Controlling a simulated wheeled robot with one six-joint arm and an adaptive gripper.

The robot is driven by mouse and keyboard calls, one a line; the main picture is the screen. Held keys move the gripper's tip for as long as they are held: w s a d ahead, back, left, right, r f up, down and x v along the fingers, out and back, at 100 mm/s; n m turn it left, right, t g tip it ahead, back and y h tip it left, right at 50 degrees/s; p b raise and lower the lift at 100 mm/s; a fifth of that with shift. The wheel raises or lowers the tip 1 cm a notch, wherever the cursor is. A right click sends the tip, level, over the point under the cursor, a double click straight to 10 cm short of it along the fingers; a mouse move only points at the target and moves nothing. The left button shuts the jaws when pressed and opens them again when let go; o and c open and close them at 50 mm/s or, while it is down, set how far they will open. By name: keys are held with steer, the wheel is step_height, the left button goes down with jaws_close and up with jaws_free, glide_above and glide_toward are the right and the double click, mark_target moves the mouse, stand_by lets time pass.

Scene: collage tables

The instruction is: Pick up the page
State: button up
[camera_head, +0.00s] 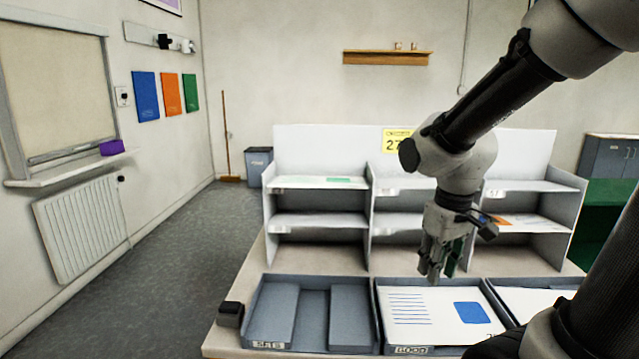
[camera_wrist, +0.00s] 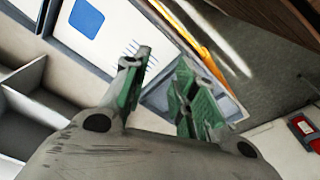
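A white page (camera_head: 433,310) with blue lines and a blue square lies in the tray labelled GOOD (camera_head: 412,350). In the wrist view the page (camera_wrist: 112,32) shows at the upper left, partly behind a finger. My gripper (camera_head: 440,270) hangs above the back edge of that tray, apart from the page. Its green-padded fingers (camera_wrist: 162,70) are spread with a gap between them and nothing held. Another white sheet or tray lining (camera_head: 538,300) shows in the tray to the right, partly hidden by my arm.
A grey tray labelled SETS (camera_head: 268,343) stands at left, with grey panels and no page visible. A grey shelf unit (camera_head: 320,195) stands behind the trays, with a green-marked sheet (camera_head: 335,180) and an orange item (camera_head: 497,220). A small dark box (camera_head: 231,314) sits at the table's left edge.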

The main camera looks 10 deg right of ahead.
steer(key=w+a+f+n+t+y, duration=0.1)
steer(key=w+a+f+n+t, duration=0.2)
steer(key=w, duration=0.5)
steer(key=w+a+f+n+t+y, duration=0.1)
steer(key=w+a+f+n+t, duration=0.15)
steer(key=w+n, duration=0.35)
steer(key=w+a+f+n+t+y, duration=0.15)
steer(key=w+a+f, duration=0.25)
steer(key=w, duration=0.5)
steer(key=w+a+r+n+t+y, duration=0.2)
steer(key=w+r+n+t, duration=0.15)
steer(key=r, duration=0.35)
steer(key=w+a+r+n+t+y, duration=0.25)
steer(key=r+n+t, duration=0.2)
steer(key=r, duration=0.25)
steer(key=w+a+n+g+h, duration=0.1)
steer(key=w+a, duration=0.1)
steer(key=w, duration=0.5)
steer(key=shift+w+a+f, duration=0.2)
steer(key=shift+w+a, duration=0.05)
steer(key=shift+w, duration=0.05)
jaws_close()
